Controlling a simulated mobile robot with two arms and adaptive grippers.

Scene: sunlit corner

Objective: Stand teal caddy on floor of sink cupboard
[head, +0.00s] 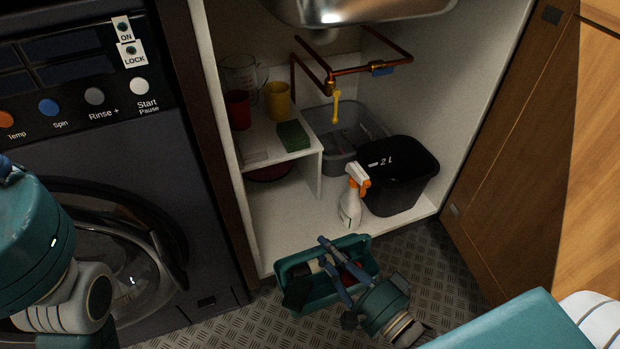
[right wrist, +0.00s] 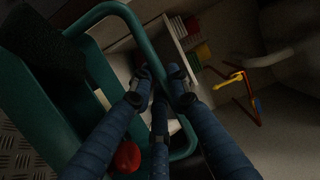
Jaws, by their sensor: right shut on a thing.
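The teal caddy (head: 294,301) is in front of the open sink cupboard, at the cupboard floor's (head: 285,222) front edge. It looks held above the grey floor, but its exact height cannot be told. My right gripper (head: 332,262) is over the caddy. In the right wrist view, its blue fingers (right wrist: 158,82) are shut on the caddy's handle (right wrist: 143,38). A red item (right wrist: 127,156) and some dark and pale items sit in the caddy. My left arm shows at the left edge of the head view, but its gripper is out of sight.
A white spray bottle (head: 350,208) and a black bin (head: 402,178) stand on the cupboard floor at the right. A grey tub (head: 345,150) is behind. A small shelf (head: 283,152) with cups is at the left. Copper pipes (head: 347,82) hang above. The front-left cupboard floor is clear.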

